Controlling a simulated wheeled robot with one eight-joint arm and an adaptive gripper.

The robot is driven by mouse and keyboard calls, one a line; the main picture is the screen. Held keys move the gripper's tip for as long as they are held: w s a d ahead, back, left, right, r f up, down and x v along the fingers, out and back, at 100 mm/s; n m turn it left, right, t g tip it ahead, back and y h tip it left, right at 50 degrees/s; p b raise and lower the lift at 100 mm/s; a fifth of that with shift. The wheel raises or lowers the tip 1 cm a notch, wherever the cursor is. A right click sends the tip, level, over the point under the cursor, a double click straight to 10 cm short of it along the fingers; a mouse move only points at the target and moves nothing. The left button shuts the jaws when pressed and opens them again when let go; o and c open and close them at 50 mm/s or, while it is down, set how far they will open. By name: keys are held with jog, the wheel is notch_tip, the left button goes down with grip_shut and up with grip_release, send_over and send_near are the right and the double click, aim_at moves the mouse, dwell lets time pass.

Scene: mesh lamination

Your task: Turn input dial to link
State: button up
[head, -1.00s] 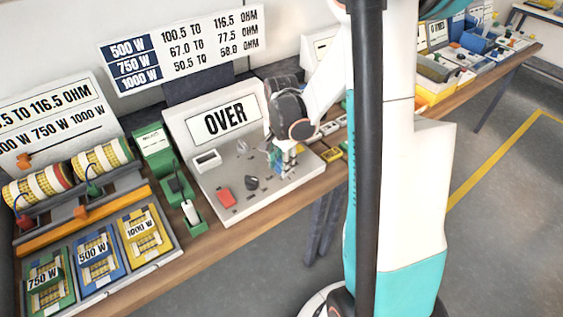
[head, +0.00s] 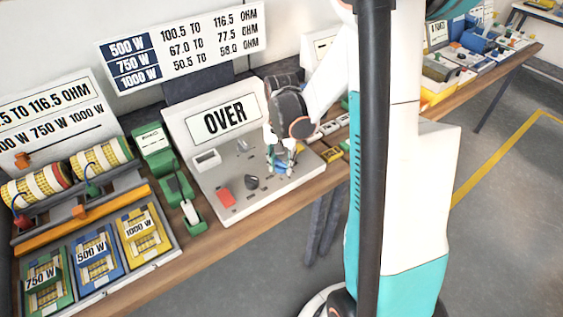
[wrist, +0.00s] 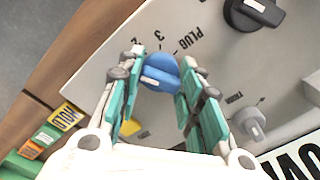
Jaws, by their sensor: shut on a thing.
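A blue dial (wrist: 160,73) sits on the white meter panel (wrist: 215,60). Its rim carries the marks 2, 3 and PLUG in the wrist view; other marks are hidden by my fingers. A white line shows on its grip. My gripper (wrist: 162,60) is shut on the blue dial, with one teal-padded finger on each side. In the head view my gripper (head: 281,165) is down at the right part of the panel, whose sign (head: 224,117) reads OVER. I cannot read the word LINK in any view.
A large black knob (wrist: 253,14) and a small grey knob (wrist: 250,124) stand near the blue dial. A red button (head: 226,197) is at the panel's front left. Green devices (head: 176,186) stand left of the panel, and small yellow blocks lie to its right.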

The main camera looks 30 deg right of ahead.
aim_at(281, 161)
jog(key=n, duration=0.5)
jog(key=shift+n, duration=0.3)
jog(key=n, duration=0.4)
jog(key=shift+n+b, duration=0.4)
jog(key=o, duration=1.1)
jog(key=shift+r, duration=0.1)
notch_tip(281, 161, up, 12)
jog(key=shift+f, duration=0.1)
